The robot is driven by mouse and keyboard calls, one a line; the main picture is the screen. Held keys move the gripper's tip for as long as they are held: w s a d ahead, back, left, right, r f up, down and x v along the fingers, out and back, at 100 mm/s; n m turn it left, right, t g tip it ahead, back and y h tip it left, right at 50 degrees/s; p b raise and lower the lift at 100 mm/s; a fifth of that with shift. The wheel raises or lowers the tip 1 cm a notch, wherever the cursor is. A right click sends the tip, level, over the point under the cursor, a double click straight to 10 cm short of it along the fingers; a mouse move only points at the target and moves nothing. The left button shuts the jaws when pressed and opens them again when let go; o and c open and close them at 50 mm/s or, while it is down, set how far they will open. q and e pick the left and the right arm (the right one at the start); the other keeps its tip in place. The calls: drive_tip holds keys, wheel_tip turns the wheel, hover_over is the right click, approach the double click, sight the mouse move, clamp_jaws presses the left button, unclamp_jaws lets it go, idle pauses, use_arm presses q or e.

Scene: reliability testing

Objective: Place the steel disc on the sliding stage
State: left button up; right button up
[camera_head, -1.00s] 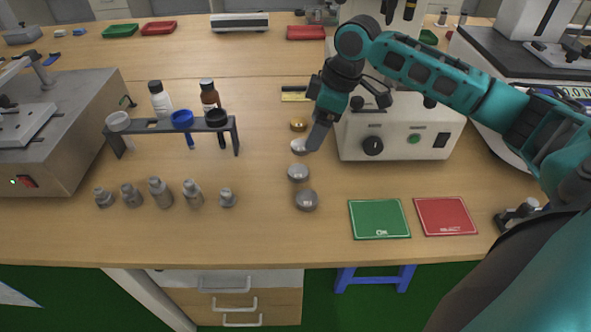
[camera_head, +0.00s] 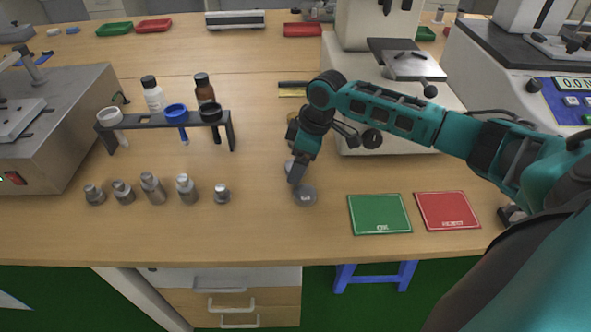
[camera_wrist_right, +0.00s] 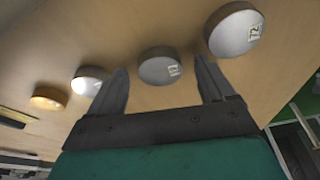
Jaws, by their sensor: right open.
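Several small discs lie in a row on the table. In the right wrist view they are a brass-coloured disc (camera_wrist_right: 48,98), a bright silvery disc (camera_wrist_right: 90,81), a grey disc (camera_wrist_right: 160,67) and a nearer grey disc (camera_wrist_right: 235,30). Their labels are too small to read, so I cannot tell which is steel. My right gripper (camera_wrist_right: 162,64) is open, with the middle grey disc between its fingertips in that view. In the head view the right gripper (camera_head: 296,177) partly hides the row; the nearest disc (camera_head: 305,196) shows. A metal plate with a knob, possibly the sliding stage (camera_head: 411,66), is on the white instrument.
A green card (camera_head: 379,214) and a red card (camera_head: 447,211) lie right of the discs. A rack (camera_head: 165,124) and several metal weights (camera_head: 152,187) stand left. The white instrument (camera_head: 400,120) stands behind my right forearm. Bare table lies between weights and discs.

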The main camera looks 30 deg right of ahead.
drive_tip(key=shift+f, duration=0.15)
drive_tip(key=c, duration=1.3)
drive_tip(key=shift+c, duration=0.7)
